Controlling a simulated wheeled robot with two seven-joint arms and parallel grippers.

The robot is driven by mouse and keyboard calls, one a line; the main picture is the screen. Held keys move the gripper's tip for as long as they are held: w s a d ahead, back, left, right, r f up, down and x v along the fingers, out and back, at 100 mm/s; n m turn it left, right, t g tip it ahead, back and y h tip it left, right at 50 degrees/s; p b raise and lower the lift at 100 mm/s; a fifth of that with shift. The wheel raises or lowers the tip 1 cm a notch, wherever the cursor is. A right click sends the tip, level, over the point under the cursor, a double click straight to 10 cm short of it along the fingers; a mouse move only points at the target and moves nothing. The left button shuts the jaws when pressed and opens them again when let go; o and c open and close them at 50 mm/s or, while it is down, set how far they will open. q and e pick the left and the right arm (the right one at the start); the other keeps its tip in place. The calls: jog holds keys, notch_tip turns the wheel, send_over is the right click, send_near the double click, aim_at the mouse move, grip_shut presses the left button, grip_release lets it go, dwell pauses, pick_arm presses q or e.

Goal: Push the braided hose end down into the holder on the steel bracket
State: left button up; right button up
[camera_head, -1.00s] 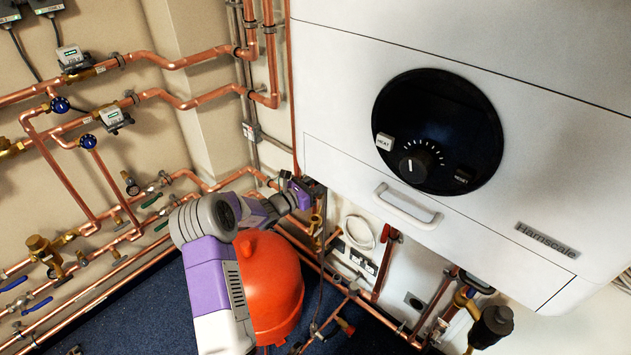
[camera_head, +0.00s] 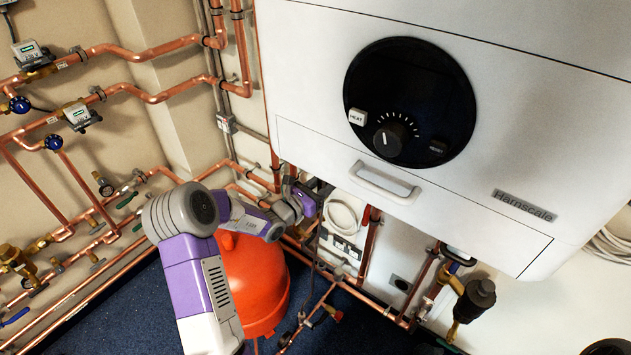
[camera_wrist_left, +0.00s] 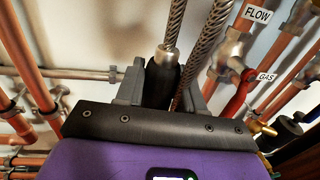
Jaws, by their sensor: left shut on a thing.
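My left gripper (camera_wrist_left: 160,95) is shut on a black sleeve (camera_wrist_left: 161,76) in the left wrist view. A braided steel hose (camera_wrist_left: 174,22) with a silver ferrule runs up out of that sleeve. The sleeve's lower end is hidden behind the gripper. A second braided hose (camera_wrist_left: 207,45) slants past just to the right, its lower end hidden too. In the head view my left gripper (camera_head: 308,203) is small, under the boiler's lower front edge, and what it grips cannot be made out. I cannot pick out the steel bracket or its holder in either view. My right gripper is not in view.
The white boiler (camera_head: 400,185) overhangs the left gripper. Copper pipes (camera_wrist_left: 30,60) lie close on the left in the wrist view, and a red-handled valve (camera_wrist_left: 238,92) on the right. An orange vessel (camera_head: 255,280) stands below my left arm.

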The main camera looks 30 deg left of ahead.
pick_arm(q)
jog(key=f+b, duration=0.2)
jog(key=f, duration=0.1)
jog(key=shift+d+f, duration=0.2)
jog(key=shift+f, duration=0.05)
notch_tip(320, 180, down, 2)
jog(key=shift+f+b, duration=0.15)
jog(key=shift+b, duration=0.5)
notch_tip(320, 180, down, 29)
dwell(1.2)
jog(key=shift+f, duration=0.25)
jog(key=shift+f, duration=1.25)
jog(key=shift+f, duration=0.8)
dwell(0.6)
jog(key=o, duration=1.2)
